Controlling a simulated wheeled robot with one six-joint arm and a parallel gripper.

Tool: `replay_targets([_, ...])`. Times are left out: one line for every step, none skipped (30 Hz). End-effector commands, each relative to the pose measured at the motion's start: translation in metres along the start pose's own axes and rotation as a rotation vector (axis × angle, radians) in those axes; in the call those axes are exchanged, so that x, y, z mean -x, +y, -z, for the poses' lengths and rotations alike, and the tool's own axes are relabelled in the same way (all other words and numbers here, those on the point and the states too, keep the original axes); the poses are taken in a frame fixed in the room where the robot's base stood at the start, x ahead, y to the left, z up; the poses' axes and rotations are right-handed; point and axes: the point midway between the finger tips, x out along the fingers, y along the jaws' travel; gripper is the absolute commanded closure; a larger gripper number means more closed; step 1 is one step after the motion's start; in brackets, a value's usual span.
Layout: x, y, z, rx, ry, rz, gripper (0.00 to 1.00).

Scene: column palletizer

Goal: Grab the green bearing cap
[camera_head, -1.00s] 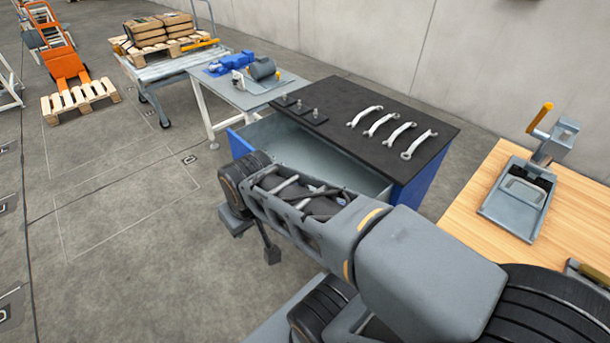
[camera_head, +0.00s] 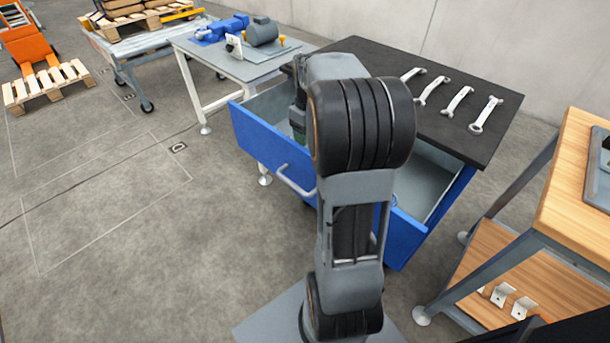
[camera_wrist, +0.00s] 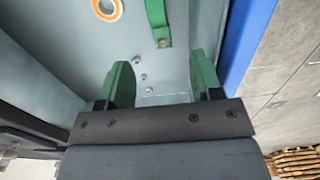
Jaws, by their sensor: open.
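A green part with a small bolt or hole at its end, which looks like the bearing cap (camera_wrist: 156,18), lies in the grey drawer in the wrist view. It is cut off by the top edge. My gripper (camera_wrist: 160,68) is open and empty. Its two green fingers stand apart, and the green part is just beyond the gap between them. In the head view my gripper (camera_head: 299,128) is down in the open blue drawer (camera_head: 260,139), mostly hidden behind my arm. The green part does not show there.
An orange-rimmed ring (camera_wrist: 108,19) and several small bolts or nuts lie on the drawer floor. The drawer's blue wall (camera_wrist: 246,45) is close on the right. The black cabinet top (camera_head: 440,85) holds wrenches. A wooden bench (camera_head: 575,190) stands at right.

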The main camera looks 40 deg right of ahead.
Motion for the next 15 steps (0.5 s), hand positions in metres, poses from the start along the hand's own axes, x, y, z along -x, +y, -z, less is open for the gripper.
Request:
replay_targets([-0.009,0.001,-0.001,-0.003,-0.001,0.001,0.4])
replay_targets([-0.013,0.002,-0.002,-0.004,-0.001,0.001,0.4])
replay_targets([-0.018,0.002,-0.002,-0.006,-0.002,0.002,0.4])
replay_targets([-0.023,0.003,-0.002,-0.006,-0.002,0.001,0.4])
replay_targets([-0.028,0.003,-0.002,-0.007,-0.002,0.001,0.4])
replay_targets([-0.035,0.003,-0.002,-0.007,-0.002,0.002,0.4])
replay_targets([-0.041,0.003,-0.003,-0.007,-0.002,0.002,0.4])
replay_targets([-0.047,0.003,-0.003,-0.007,-0.003,0.002,0.4])
replay_targets([-0.054,0.003,-0.002,-0.007,-0.002,0.002,0.4])
replay_targets([-0.059,0.003,-0.002,-0.007,-0.003,0.002,0.4])
replay_targets([-0.064,0.003,-0.002,-0.007,-0.003,0.002,0.4])
replay_targets([-0.07,0.003,-0.002,-0.007,-0.002,0.001,0.4])
replay_targets([-0.074,0.003,-0.002,-0.007,-0.002,0.001,0.4])
replay_targets([-0.077,0.003,-0.002,-0.007,-0.002,0.001,0.4])
replay_targets([-0.082,0.003,-0.002,-0.007,-0.001,0.001,0.4])
